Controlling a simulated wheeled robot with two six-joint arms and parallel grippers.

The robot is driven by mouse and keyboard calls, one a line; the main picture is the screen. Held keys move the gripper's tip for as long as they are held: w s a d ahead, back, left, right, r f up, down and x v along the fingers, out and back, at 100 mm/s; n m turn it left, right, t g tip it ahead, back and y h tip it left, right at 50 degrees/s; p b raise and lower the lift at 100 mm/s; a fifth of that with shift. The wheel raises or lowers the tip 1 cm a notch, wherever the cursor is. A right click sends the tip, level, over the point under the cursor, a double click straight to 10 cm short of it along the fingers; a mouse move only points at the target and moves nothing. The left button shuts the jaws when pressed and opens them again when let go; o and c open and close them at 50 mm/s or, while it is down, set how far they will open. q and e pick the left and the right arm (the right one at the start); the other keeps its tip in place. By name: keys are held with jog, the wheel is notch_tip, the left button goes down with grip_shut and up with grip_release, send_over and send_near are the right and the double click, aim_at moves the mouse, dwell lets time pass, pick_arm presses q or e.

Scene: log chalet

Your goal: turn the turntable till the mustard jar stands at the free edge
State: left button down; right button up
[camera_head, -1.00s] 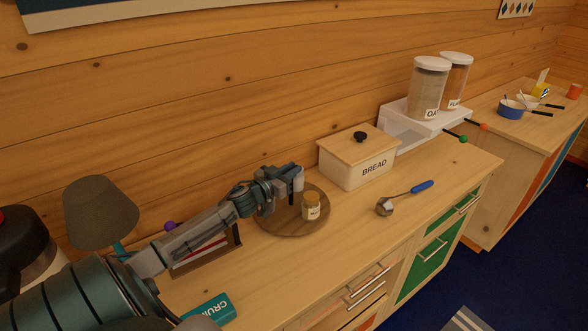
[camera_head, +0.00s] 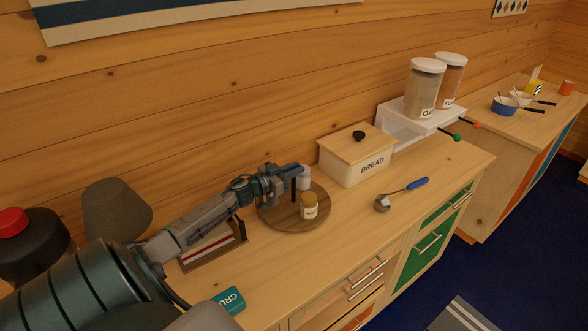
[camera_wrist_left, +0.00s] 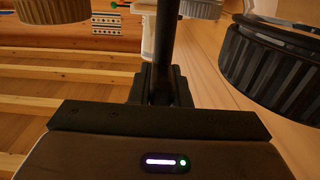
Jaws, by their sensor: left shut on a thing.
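The round wooden turntable (camera_head: 282,224) lies on the counter. The mustard jar (camera_head: 309,207), small with a yellowish lid, stands upright on its front right part. My left gripper (camera_head: 294,181) reaches over the back of the disc and is shut on a thin dark upright post (camera_head: 294,190). The post (camera_wrist_left: 163,55) also rises between the jaws in the left wrist view. A whitish jar (camera_head: 304,180) stands just behind the gripper tip. In the wrist view a large black ribbed lid (camera_wrist_left: 275,65) is close on the right. My right gripper is not in view.
The bread bin (camera_head: 355,164) stands to the right behind the turntable. A ladle (camera_head: 400,194) with a blue handle lies farther right. A framed item (camera_head: 212,247) and a teal box (camera_head: 229,299) are near my left arm. The counter front is fairly clear.

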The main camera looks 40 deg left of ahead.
pick_arm(q)
jog(key=c, duration=1.4)
grip_release()
jog(key=shift+o, duration=0.2)
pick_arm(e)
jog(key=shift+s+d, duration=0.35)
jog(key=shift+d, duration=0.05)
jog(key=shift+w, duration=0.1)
pick_arm(q)
jog(key=shift+s, duration=0.1)
